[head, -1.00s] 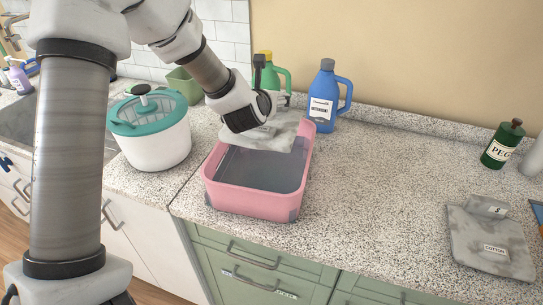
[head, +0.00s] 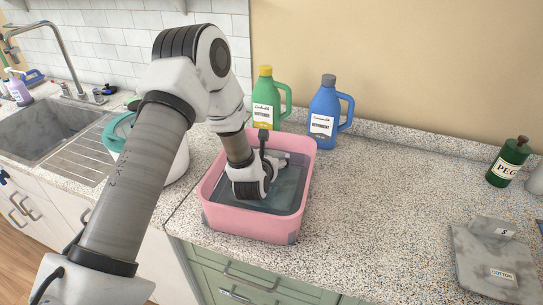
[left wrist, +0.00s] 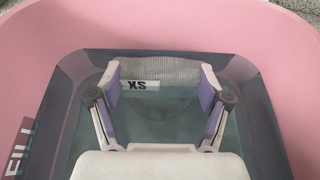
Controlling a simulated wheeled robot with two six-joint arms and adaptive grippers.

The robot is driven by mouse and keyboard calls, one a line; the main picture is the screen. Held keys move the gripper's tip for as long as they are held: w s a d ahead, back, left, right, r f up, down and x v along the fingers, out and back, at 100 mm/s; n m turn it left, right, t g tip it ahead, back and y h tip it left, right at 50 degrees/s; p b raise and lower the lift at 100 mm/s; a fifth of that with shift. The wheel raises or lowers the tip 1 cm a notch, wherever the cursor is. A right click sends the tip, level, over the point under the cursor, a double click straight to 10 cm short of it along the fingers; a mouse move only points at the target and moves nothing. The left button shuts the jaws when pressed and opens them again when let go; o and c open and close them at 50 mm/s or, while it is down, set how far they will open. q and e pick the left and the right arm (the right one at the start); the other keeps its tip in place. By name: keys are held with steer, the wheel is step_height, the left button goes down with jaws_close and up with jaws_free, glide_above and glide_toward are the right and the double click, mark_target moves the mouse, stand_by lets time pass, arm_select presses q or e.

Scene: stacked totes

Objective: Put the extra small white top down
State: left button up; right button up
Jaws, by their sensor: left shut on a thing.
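My left gripper (head: 275,168) reaches down inside the pink tub (head: 262,227), below its rim. In the left wrist view my left gripper (left wrist: 163,92) is shut on the extra small white top (left wrist: 180,69), a pale grey-white fabric with a white "XS" label. The fabric spans between the purple finger pads. The tub holds bluish-grey water, and a "FILL" mark shows on its wall in the left wrist view. In the head view my arm hides most of the top. How deep the fabric sits in the water I cannot tell. My right gripper is not in view.
A green bottle (head: 265,98) and a blue detergent bottle (head: 325,108) stand behind the tub. A white pot with a teal lid (head: 120,130) is left of it, partly behind my arm. Grey folded cloth labelled "COTTON" (head: 495,262) lies at right. The counter between is clear.

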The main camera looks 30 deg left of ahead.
arm_select(q)
steer(key=shift+f, duration=0.15)
steer(key=o, duration=1.2)
steer(key=shift+s, duration=0.1)
steer(key=b+v, duration=0.3)
steer(key=v, duration=0.9)
steer(key=shift+d, duration=0.1)
steer(key=shift+r, duration=0.2)
